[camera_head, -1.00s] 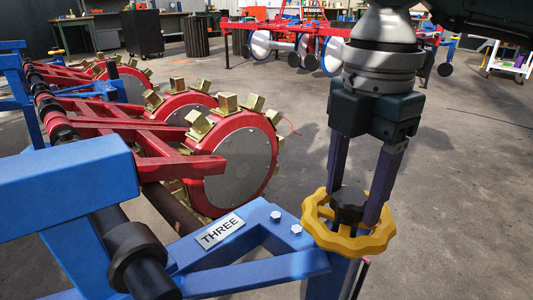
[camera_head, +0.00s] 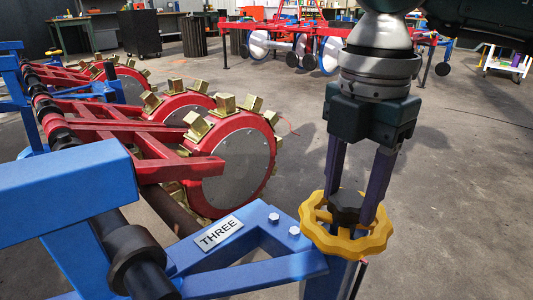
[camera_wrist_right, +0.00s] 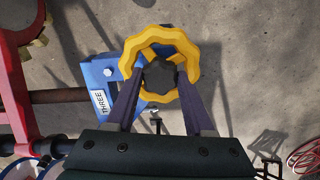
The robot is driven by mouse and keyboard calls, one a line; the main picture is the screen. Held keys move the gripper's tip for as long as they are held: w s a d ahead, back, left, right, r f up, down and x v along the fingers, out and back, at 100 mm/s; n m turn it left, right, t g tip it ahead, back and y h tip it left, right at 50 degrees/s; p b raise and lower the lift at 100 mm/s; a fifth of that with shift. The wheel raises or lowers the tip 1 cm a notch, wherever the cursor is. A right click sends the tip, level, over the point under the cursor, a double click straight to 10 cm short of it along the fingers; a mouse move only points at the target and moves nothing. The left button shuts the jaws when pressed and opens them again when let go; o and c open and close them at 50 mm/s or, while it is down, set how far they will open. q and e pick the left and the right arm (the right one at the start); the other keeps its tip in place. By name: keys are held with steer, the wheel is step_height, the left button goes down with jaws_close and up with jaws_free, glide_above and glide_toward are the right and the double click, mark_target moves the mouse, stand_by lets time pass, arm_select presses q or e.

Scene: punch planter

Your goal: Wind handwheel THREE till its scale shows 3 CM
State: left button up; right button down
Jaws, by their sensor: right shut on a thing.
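Handwheel THREE is a yellow, wavy-rimmed wheel (camera_head: 348,243) with a black hub (camera_head: 345,206), on top of a blue post at the lower right. A plate reading THREE (camera_head: 218,233) is on the blue frame beside it. My right gripper (camera_head: 354,205) points down from above, its two purple fingers inside the rim, closed on opposite sides of the hub. In the right wrist view the hub (camera_wrist_right: 160,77) sits between the fingertips, with the yellow rim (camera_wrist_right: 187,47) around them. I cannot read any scale; the post below the wheel is mostly hidden. My left gripper is not in view.
Red punch wheels (camera_head: 238,165) with brass blocks stand left of the handwheel, along blue and red frame beams (camera_head: 60,190). Bare concrete floor (camera_head: 460,200) lies open to the right. Another red and blue machine (camera_head: 300,45) stands farther back.

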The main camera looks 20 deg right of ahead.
steer(key=n+p, duration=0.1)
steer(key=n, duration=0.3)
steer(key=shift+r+p, duration=0.1)
steer(key=shift+p, duration=0.3)
steer(key=n+p, duration=0.1)
steer(key=n, duration=0.4)
steer(key=shift+n+p, duration=0.3)
steer(key=shift+p, duration=0.05)
steer(key=n+p, duration=0.1)
steer(key=n, duration=0.4)
steer(key=shift+n, duration=0.3)
steer(key=n, duration=0.5)
steer(key=shift+p, duration=0.3)
steer(key=n, duration=0.5)
steer(key=shift+n, duration=0.4)
steer(key=n, duration=0.5)
steer(key=n+b, duration=0.1)
steer(key=n, duration=0.4)
steer(key=shift+n, duration=0.4)
steer(key=n, duration=0.3)
steer(key=shift+n+b, duration=0.35)
steer(key=shift+n, duration=0.65)
